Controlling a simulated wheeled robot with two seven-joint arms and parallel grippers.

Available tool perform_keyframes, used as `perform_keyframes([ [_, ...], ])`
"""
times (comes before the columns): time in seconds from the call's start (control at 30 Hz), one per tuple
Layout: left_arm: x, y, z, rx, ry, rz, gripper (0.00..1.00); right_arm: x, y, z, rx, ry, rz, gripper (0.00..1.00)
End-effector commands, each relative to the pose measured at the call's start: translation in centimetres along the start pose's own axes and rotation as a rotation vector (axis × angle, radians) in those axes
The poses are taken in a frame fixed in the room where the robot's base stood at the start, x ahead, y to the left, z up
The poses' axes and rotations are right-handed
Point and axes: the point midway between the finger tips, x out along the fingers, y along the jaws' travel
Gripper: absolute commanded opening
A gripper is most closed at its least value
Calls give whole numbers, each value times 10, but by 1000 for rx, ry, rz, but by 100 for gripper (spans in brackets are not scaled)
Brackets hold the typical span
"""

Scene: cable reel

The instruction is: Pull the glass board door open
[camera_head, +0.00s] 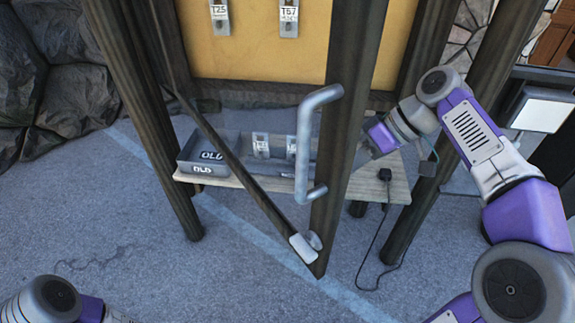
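The glass board door stands ajar, its dark free-edge frame (345,130) swung out toward me. Its bottom rail (240,170) runs back to the upper left. A grey bar handle (304,150) is on the outer face of the free edge, and a small pale fitting (303,247) is at its lower corner. The yellow board (260,45) with tags is behind the door. My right gripper (364,156) is just right of the free edge, off the handle; its fingertips are partly hidden, so contact is unclear. My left arm shows only at the bottom left; its gripper is out of view.
A grey tray marked OLD (190,160) with tags sits on a wooden shelf (380,187) below the board. Dark posts stand at left (150,110) and right (450,110). A black cable (378,240) hangs to the ground. Rocks lie far left; the paved ground in front is clear.

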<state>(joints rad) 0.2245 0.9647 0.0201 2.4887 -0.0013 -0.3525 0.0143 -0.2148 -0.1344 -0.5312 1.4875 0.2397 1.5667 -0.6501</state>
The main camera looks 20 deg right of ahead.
Motion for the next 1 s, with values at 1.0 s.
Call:
perform_keyframes([
  [1.0,10,-4,1,0,-2,0,43,118,-35,0,-1,1,1,0],
])
